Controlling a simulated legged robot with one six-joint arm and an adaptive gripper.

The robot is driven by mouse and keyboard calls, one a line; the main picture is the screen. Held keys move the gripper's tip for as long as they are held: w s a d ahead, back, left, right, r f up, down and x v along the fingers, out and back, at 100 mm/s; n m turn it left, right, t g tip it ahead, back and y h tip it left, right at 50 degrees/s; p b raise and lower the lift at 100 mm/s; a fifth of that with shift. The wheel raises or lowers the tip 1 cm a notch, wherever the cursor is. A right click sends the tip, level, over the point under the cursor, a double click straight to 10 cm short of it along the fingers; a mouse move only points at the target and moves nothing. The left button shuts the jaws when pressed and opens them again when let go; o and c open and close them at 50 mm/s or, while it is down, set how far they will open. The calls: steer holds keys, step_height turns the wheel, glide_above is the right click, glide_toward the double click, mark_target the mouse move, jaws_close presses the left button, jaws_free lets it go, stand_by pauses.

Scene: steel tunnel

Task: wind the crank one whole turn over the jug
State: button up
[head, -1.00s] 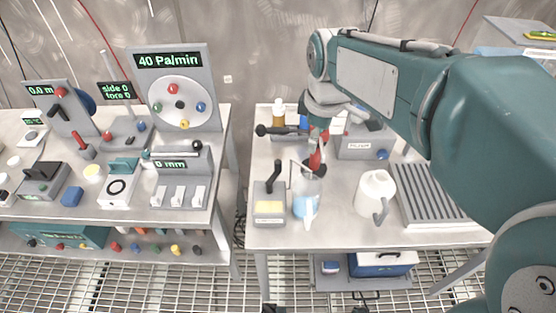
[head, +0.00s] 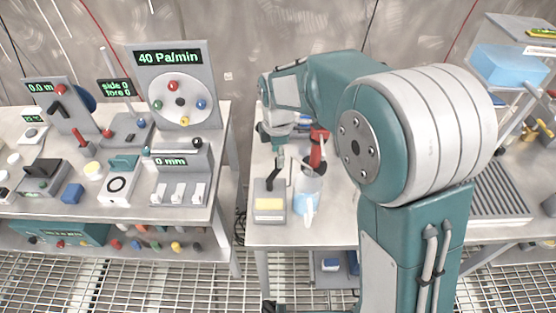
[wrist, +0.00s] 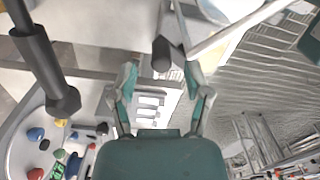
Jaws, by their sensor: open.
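The crank unit, a grey box with a yellow pad (head: 270,205), stands at the front left of the right table, with its black handle (head: 279,170) upright. The clear jug (head: 307,197) with bluish contents stands just right of it. My gripper (head: 272,142) is behind and above the handle in the head view, partly hidden by my wrist. In the wrist view my gripper (wrist: 160,75) has its two fingers spread. A dark cylindrical end (wrist: 161,52), perhaps the crank handle, shows between or just beyond the tips. I cannot tell whether they touch it.
A red-and-dark object (head: 317,148) stands behind the jug. A dark rod with a thick end (wrist: 45,70) is close on the left in the wrist view. The left table holds a dial board (head: 175,90) and a switch box (head: 180,188). My arm hides much of the right table.

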mark_target(274, 174)
steer(key=shift+f, duration=1.45)
jaws_close()
steer(key=shift+s+d+m, duration=0.1)
steer(key=shift+d+m, duration=0.1)
steer(key=shift+m, duration=0.2)
steer(key=m, duration=0.2)
steer(key=shift+s+d+m, duration=0.3)
steer(key=shift+d, duration=0.05)
steer(key=shift+s+d+m, duration=0.15)
steer(key=shift+s+m, duration=0.05)
steer(key=shift+m, duration=0.45)
steer(key=shift+s+d+m, duration=0.15)
steer(key=shift+s+m, duration=0.05)
steer(key=shift+m, duration=0.45)
steer(key=shift+f, duration=0.1)
jaws_free()
